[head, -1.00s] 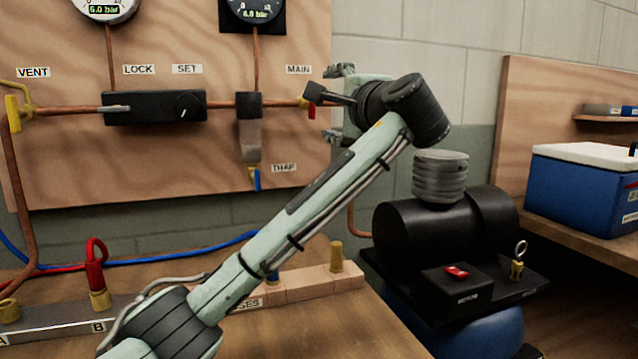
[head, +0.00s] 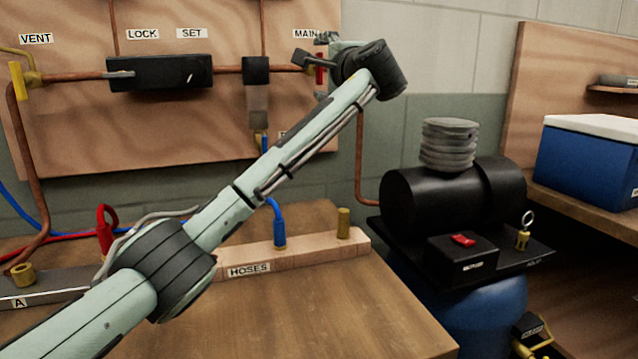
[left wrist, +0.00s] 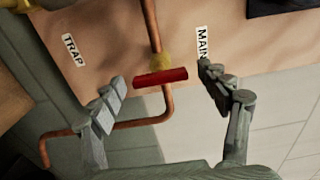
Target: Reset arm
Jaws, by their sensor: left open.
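My left arm crosses the head view from lower left, and its gripper (head: 322,67) is at the right edge of the wooden panel, by the MAIN label (head: 305,34). The gripper is open. A red valve handle (head: 319,68) shows between its fingers; in the left wrist view the handle (left wrist: 160,77) lies across the copper pipe at a brass fitting, with one finger on each side and visible gaps. How deep the handle sits between the fingers I cannot tell. My right gripper is not in view.
A black regulator block (head: 160,86) and yellow vent handle (head: 16,82) are on the panel. The HOSES rail (head: 315,250) with a blue hose (head: 276,220) lies below my arm. A black compressor (head: 450,200) with red switch (head: 462,240) stands right; a blue cooler (head: 590,165) is beyond.

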